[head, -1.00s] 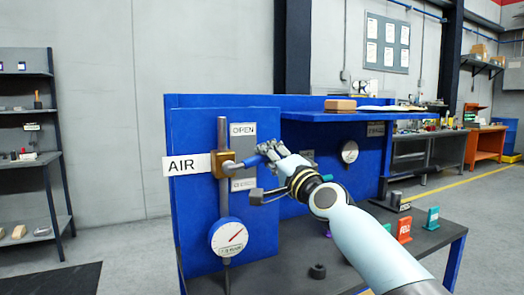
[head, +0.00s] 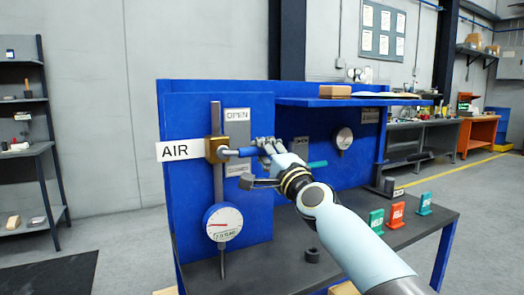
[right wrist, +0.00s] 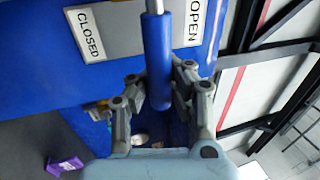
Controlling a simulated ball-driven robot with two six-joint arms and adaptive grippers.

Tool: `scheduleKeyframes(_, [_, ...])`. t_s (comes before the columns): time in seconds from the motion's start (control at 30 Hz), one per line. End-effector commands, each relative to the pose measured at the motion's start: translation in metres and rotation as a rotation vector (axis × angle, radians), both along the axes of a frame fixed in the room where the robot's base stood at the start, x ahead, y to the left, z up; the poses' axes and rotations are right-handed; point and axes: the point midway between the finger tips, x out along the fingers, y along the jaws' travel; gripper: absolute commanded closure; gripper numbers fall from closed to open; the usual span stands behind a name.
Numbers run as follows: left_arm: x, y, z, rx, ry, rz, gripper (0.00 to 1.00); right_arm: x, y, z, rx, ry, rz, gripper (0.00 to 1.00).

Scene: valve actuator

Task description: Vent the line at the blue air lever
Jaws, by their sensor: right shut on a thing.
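The blue air lever (head: 245,152) sticks out to the right from a brass valve (head: 217,150) beside the AIR sign (head: 180,151). It lies about level, between the OPEN label (head: 237,115) above and the partly hidden CLOSED label (head: 238,170) below. My right gripper (head: 266,148) is shut on the lever's outer end. In the right wrist view the fingers (right wrist: 155,88) close on both sides of the blue lever (right wrist: 156,50). The gauge (head: 222,223) below the valve has its red needle pointing left. My left gripper is not in view.
A teal handle (head: 317,164) and a second gauge (head: 344,138) sit right of my gripper under a blue shelf (head: 300,101). Tags (head: 397,215) stand on the bench's right part. A dark cylinder (head: 312,256) stands near its front.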

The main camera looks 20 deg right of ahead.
Motion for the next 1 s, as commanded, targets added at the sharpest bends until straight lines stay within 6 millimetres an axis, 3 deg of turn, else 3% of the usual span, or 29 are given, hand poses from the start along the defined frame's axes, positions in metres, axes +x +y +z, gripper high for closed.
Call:
scheduleKeyframes(0.07, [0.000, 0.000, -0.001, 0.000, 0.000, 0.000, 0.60, -0.001, 0.001, -0.012, 0.008, 0.021, 0.006, 1.00])
scheduleKeyframes(0.1, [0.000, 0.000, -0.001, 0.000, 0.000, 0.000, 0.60, -0.001, 0.001, -0.012, 0.008, 0.021, 0.006, 0.89])
scheduleKeyframes(0.37, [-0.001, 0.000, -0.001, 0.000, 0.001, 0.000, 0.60, -0.001, 0.001, -0.009, 0.006, 0.016, 0.004, 0.56])
scheduleKeyframes(0.73, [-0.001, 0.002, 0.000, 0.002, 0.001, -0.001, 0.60, -0.007, 0.000, -0.008, 0.003, 0.011, 0.002, 0.56])
scheduleKeyframes(1.0, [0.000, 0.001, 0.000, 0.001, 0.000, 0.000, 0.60, -0.042, -0.001, -0.019, 0.001, 0.013, 0.002, 0.56])
